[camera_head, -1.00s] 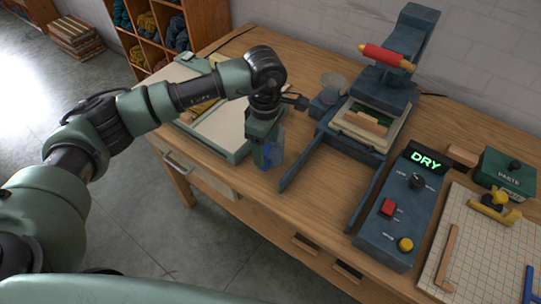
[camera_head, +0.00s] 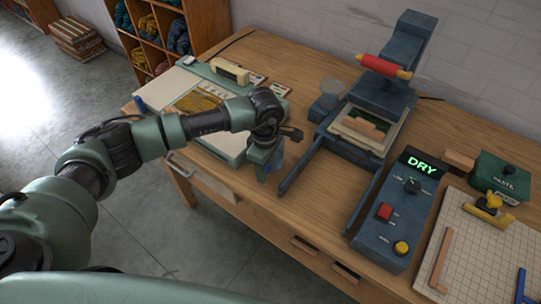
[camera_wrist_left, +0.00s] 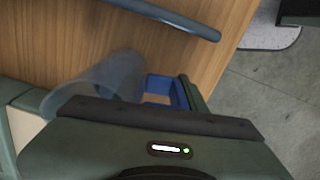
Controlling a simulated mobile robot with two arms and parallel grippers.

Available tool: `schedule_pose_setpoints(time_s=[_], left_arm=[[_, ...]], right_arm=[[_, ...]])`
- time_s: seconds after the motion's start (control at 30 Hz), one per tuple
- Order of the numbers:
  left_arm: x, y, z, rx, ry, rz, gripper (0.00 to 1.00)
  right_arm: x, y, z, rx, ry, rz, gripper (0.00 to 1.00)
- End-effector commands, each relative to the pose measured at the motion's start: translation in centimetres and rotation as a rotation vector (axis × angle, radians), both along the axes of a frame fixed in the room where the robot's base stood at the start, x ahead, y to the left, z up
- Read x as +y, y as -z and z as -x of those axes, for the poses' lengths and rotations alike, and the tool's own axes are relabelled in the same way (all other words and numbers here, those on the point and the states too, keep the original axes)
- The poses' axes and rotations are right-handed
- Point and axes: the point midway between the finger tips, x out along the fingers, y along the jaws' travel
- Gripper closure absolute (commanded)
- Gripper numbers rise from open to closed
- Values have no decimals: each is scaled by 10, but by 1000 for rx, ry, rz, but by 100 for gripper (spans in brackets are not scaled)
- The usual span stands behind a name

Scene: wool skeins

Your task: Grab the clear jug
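The clear jug (camera_wrist_left: 95,85) shows in the left wrist view as a see-through cylinder standing on the wooden table, with a blue, squared part that looks like its handle (camera_wrist_left: 165,88) on its right. My left gripper (camera_head: 268,168) points down at the table's front edge, between the pale board and the blue-grey press. In the left wrist view a dark green finger (camera_wrist_left: 193,95) is just right of the blue part; the other finger is hidden. In the head view my gripper covers most of the jug. I cannot tell whether the gripper touches it. My right gripper is out of view.
The press (camera_head: 385,95) with a red roller handle stands right of my gripper, its long rail reaching forward. A small clear cup (camera_head: 333,88) stands beside it. The pale board (camera_head: 215,140) lies left. The control box (camera_head: 400,215) reading DRY is farther right.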

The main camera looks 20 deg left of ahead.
Motion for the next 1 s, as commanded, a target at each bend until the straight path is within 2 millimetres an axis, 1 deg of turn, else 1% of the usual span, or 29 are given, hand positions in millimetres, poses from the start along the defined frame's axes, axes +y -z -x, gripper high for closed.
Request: schedule_pose_setpoints(time_s=[0.03, 0.07, 0.37, 0.57, 0.77, 1.0], left_arm=[[0, 0, 0, 1, 0, 0, 94], [0, 0, 0, 1, 0, 0, 100], [0, 0, 0, 0, 0, 0, 100], [0, -4, -1, -1, -1, 0, 100], [0, -15, -1, -2, -1, 1, 100], [0, -40, -1, -3, 0, 2, 100]], right_arm=[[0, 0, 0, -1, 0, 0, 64], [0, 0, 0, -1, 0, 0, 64], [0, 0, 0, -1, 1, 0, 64], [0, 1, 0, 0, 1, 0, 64], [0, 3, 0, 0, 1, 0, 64], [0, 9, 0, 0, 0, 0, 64]])
